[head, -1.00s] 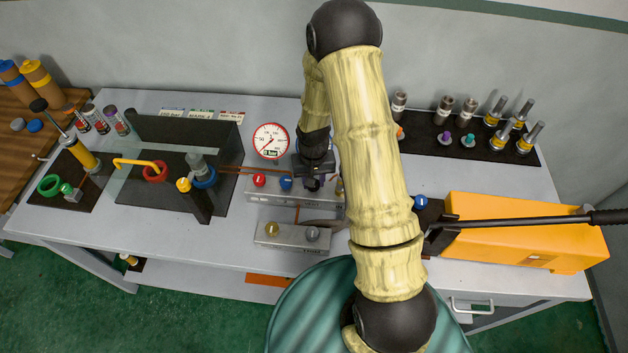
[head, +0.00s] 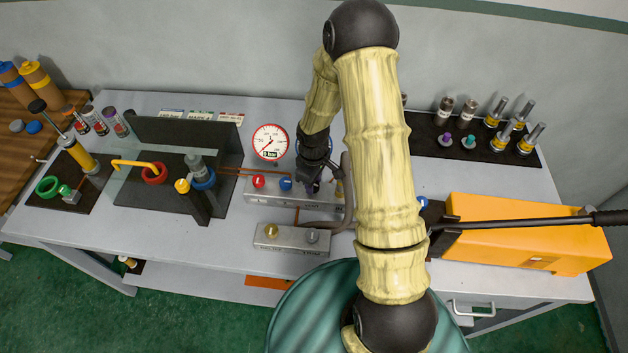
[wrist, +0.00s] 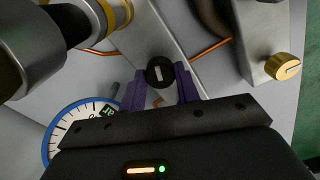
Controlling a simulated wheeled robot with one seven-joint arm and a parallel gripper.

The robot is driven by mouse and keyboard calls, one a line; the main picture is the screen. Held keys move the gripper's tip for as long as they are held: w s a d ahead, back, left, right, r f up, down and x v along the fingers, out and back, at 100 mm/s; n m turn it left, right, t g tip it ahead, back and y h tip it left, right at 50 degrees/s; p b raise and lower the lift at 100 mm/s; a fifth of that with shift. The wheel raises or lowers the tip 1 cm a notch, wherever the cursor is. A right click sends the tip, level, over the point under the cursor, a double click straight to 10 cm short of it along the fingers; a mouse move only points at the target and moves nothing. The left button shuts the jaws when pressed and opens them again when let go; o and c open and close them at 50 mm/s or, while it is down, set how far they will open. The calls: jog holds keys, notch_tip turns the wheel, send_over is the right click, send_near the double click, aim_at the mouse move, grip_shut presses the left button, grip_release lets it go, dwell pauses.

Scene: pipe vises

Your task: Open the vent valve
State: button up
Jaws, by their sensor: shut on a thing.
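The vent valve is a small black knob with a white pointer mark (wrist: 159,73), seen in the wrist view on a grey manifold block. My gripper (wrist: 160,92) has its purple fingers on either side of this knob, shut on it. In the head view my gripper (head: 313,188) reaches down to the manifold block (head: 270,197), near the VENT lettering. There the knob itself is hidden behind my gripper. The pointer runs roughly up and down in the wrist view.
A red knob (head: 258,181) and a blue knob (head: 286,184) sit on the same block. A red-rimmed gauge (head: 270,142) stands behind. A lower block (head: 290,239) carries a brass knob (head: 271,231). An orange pump (head: 530,232) with a long handle lies at right.

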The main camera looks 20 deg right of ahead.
jog(key=shift+w+n, duration=0.1)
jog(key=shift+n, duration=1.3)
jog(key=o, duration=1)
jog(key=shift+r, duration=0.15)
notch_tip(320, 180, up, 17)
jog(key=shift+r+b, duration=0.1)
jog(key=shift+b, duration=0.4)
